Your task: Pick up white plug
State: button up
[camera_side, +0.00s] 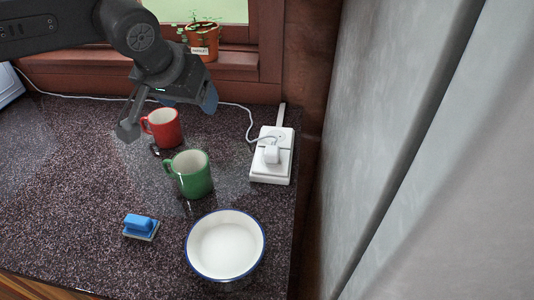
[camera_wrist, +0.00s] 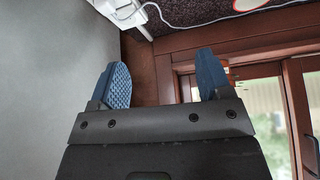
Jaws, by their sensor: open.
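The white plug (camera_side: 271,154) sits on a white power strip (camera_side: 272,176) at the right side of the dark speckled counter in the side view. My gripper (camera_side: 168,117) is open and empty, up and to the left of the plug, above the back of the counter near the red mug. In the wrist view my gripper (camera_wrist: 160,75) shows two blue fingertips spread apart with nothing between them. The power strip (camera_wrist: 119,12) shows in part at the top of the wrist view; I cannot make out the plug clearly there.
A red mug (camera_side: 164,129) and a green mug (camera_side: 192,176) stand left of the strip. A potted plant (camera_side: 203,42) stands on the windowsill. A white cable (camera_side: 240,105) runs along the back. A grey wall (camera_side: 405,120) bounds the right.

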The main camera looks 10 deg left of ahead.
send_near(272, 150)
notch_tip(272, 150, up, 3)
jog(key=s+a, duration=0.1)
jog(key=s, duration=0.1)
jog(key=x, duration=1.4)
jog(key=shift+d+r, duration=0.1)
jog(key=shift+d, duration=0.25)
grip_shut()
